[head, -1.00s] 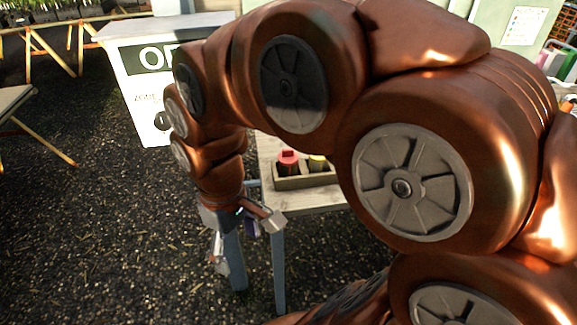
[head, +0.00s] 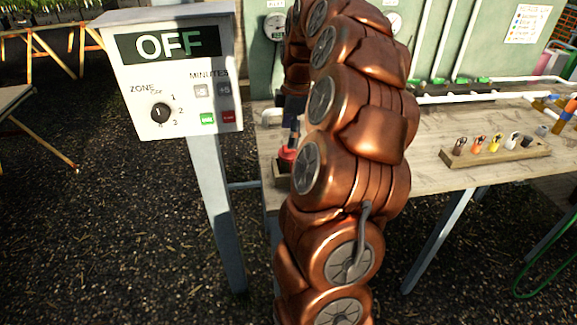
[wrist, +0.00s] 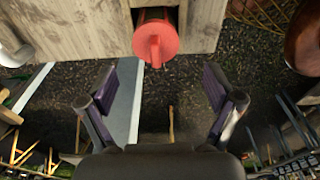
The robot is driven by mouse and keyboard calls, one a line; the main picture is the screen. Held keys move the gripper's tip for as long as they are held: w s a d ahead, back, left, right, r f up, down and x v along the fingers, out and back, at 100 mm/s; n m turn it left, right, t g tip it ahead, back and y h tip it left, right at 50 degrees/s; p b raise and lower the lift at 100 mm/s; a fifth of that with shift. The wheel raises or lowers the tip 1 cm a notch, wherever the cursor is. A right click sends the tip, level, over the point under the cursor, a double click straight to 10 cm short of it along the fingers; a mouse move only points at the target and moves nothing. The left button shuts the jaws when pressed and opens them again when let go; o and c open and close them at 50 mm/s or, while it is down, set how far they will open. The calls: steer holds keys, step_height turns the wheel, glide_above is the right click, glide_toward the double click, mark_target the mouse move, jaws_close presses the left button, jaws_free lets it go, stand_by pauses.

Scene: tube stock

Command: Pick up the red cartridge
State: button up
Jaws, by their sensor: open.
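In the head view my arm hides much of the gripper, just above the cartridge.
A control box reading OFF (head: 170,75) stands on a post left of the bench. On the wooden bench (head: 440,130), a rack (head: 495,154) of several small coloured items lies to the right. White pipes and green fittings run behind.

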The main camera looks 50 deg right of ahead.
mark_target(288, 151)
steer(key=shift+d+f, duration=0.4)
steer(key=shift+d, duration=0.05)
steer(key=shift+w+a+f+p, duration=0.15)
steer(key=shift+f+p, duration=0.25)
steer(key=shift+f, duration=0.8)
steer(key=shift+w+a+f+p, duration=0.15)
steer(key=shift+f+p, duration=0.25)
steer(key=shift+f, duration=0.75)
steer(key=shift+w+a+f+p, duration=0.15)
steer(key=shift+f+p, duration=0.25)
steer(key=shift+f, duration=0.8)
steer(key=c, duration=1.2)
steer(key=shift+r, duration=0.15)
steer(key=shift+c, duration=0.2)
step_height(288, 151, up, 10)
steer(key=shift+f+b, duration=0.2)
steer(key=shift+b, duration=0.95)
steer(key=shift+r, duration=0.1)
steer(key=shift+r, duration=0.1)
steer(key=shift+r+p, duration=1.05)
steer(key=shift+r, duration=1.35)
